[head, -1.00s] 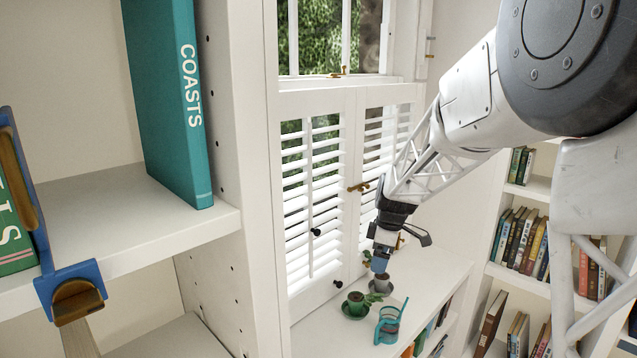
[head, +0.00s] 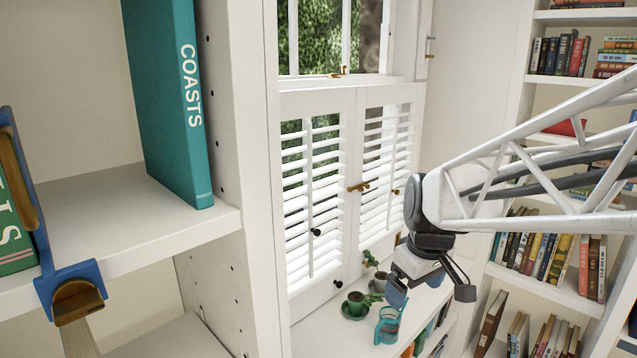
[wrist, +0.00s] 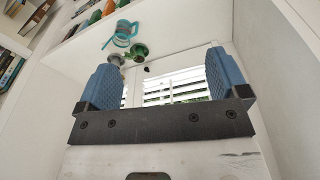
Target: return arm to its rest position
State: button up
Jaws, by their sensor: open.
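My gripper (head: 397,290) is at the lower right of the head view, in front of the window shutters and over the white shelf top (head: 330,340). In the wrist view my gripper (wrist: 165,80) shows two blue fingers spread wide apart with nothing between them. My arm reaches in from the right edge of the head view.
On the shelf top are a green cup on a saucer (head: 356,303), a teal glass jug (head: 388,325) close by my gripper, and a small potted plant (head: 380,281). Full bookshelves (head: 550,245) stand at right. A teal book (head: 170,110) stands at left.

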jog(key=s+d+f+m+t, duration=0.1)
jog(key=s+m, duration=0.5)
jog(key=s, duration=1.1)
jog(key=shift+s+f+h, duration=0.25)
jog(key=shift+f+h, duration=0.05)
